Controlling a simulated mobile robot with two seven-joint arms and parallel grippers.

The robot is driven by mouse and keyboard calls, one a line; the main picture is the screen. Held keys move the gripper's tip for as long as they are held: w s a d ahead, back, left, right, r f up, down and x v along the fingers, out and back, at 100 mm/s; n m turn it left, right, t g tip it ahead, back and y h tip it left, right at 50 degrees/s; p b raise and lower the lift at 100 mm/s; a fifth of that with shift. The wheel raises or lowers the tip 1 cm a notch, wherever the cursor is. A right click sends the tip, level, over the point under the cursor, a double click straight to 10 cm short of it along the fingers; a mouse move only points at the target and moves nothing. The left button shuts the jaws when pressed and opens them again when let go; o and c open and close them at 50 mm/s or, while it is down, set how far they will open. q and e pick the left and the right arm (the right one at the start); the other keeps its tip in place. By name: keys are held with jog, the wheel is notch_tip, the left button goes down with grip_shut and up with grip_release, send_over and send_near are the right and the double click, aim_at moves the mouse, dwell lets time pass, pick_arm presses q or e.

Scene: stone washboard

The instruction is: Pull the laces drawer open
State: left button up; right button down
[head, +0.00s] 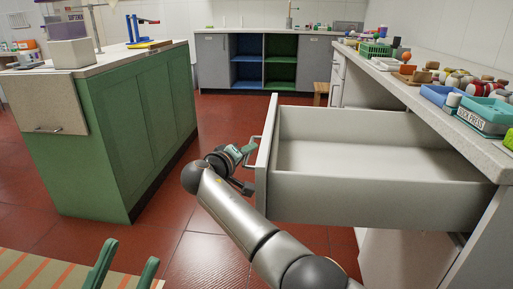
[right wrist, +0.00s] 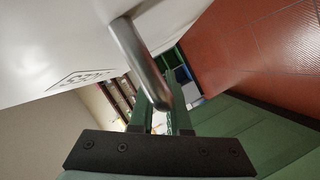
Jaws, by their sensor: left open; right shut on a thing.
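The pale grey drawer (head: 365,195) stands far out of the right-hand counter. Its inside looks empty. My right gripper (head: 243,152) is at the outer side of the drawer front, shut on the metal bar handle (right wrist: 143,60). In the right wrist view the green fingers of this gripper (right wrist: 162,100) stand on both sides of the bar. A small label (right wrist: 82,78) shows on the white drawer front there, upside down and too small to read surely. My left gripper (head: 131,252) is at the bottom left of the head view, its green fingers apart and empty.
A green island (head: 110,130) with a pale worktop stands left of the drawer, with red tiled floor (head: 215,235) between. The right counter (head: 420,95) carries trays, an orange ball and several small objects. A striped mat (head: 50,270) lies at bottom left.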

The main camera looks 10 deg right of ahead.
jog(key=shift+d+r, duration=0.1)
jog(key=shift+d, duration=0.05)
jog(key=c, duration=0.9)
grip_release()
jog(key=shift+s+a, duration=0.3)
jog(key=p+v, duration=0.3)
jog(key=v, duration=0.3)
jog(key=shift+s+a+r, duration=0.1)
jog(key=shift+s+a, duration=0.1)
jog(key=shift+s, duration=0.05)
